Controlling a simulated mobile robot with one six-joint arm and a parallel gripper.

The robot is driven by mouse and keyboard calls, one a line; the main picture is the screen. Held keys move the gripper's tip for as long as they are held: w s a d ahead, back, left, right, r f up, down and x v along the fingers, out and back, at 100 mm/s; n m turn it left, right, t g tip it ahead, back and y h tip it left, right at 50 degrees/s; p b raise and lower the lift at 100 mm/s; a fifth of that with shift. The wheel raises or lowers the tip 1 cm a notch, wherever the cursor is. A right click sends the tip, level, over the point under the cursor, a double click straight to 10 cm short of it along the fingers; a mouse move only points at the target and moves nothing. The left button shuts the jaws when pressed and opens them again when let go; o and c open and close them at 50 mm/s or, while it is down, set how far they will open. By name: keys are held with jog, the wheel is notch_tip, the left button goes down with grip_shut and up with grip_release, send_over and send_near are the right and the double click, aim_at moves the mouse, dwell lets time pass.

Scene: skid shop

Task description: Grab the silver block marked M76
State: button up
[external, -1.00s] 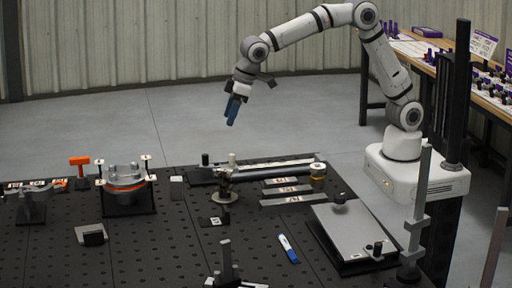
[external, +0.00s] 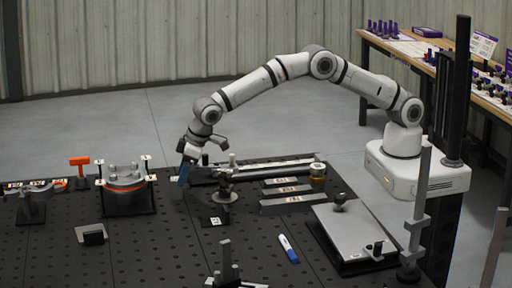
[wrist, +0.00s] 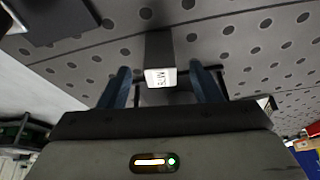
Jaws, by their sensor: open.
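The silver block (wrist: 159,48) stands on the dark perforated table in the wrist view, with a white label reading M76 on its near end. My gripper (wrist: 160,70) is open, with one blue finger on each side of the block and visible gaps to both. In the external view my gripper (external: 184,175) points down at the table, left of the round-based clamp post. The block is mostly hidden behind the fingers there.
The clamp post (external: 223,190) stands close to the right of my gripper. A round flanged part on a black stand (external: 124,183) is to the left. Several flat grey bars (external: 290,190) lie to the right.

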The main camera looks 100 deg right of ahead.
aim_at(177, 188)
jog(key=shift+p+x, duration=0.75)
jog(key=shift+x, duration=1.35)
jog(key=shift+c, duration=0.4)
jog(key=shift+r, duration=0.1)
jog(key=c, duration=1.1)
